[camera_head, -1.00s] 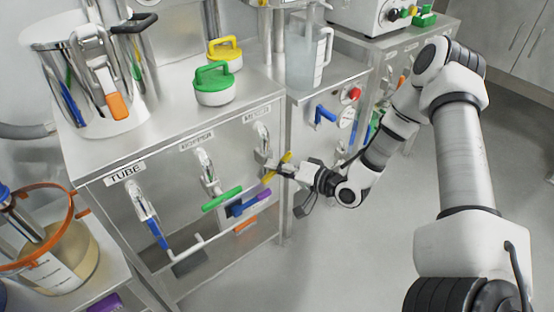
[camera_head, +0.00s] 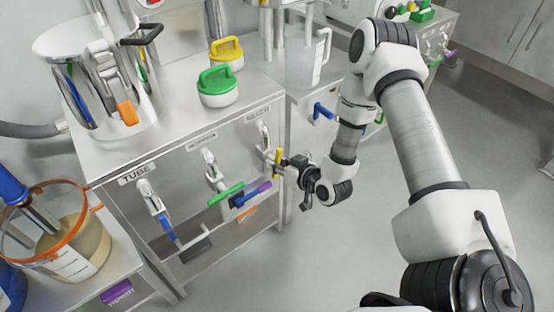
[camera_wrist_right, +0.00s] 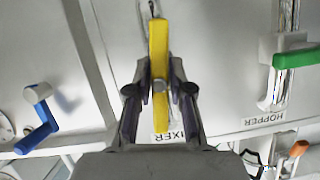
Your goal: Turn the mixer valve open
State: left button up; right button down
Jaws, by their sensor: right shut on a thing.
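The mixer valve (camera_head: 264,135) is the rightmost valve on the front of the steel cabinet (camera_head: 186,148). Its yellow handle (camera_head: 277,157) stands nearly upright in the head view. In the right wrist view the yellow handle (camera_wrist_right: 158,45) runs up and down the picture, and the label under it (camera_wrist_right: 163,139) is partly hidden. My right gripper (camera_head: 281,168) is shut on the yellow handle. Its fingers (camera_wrist_right: 160,90) lie on both sides of the handle in the wrist view. My left gripper is not in view.
The hopper valve's green handle (camera_head: 226,192) and the tube valve's blue handle (camera_head: 166,227) are to the left. A purple handle (camera_head: 259,188) sits just below my gripper. A neighbouring blue handle (camera_head: 322,111) is to the right. The floor in front is clear.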

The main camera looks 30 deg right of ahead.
jog(key=shift+n+h+p, duration=0.3)
jog(key=shift+n, duration=0.2)
dwell(0.3)
jog(key=c, duration=1)
grip_release()
jog(key=shift+c, duration=0.2)
jog(key=a+v, duration=0.1)
jog(key=v, duration=1)
jog(key=shift+s+d, duration=0.4)
jog(key=shift+d, duration=0.05)
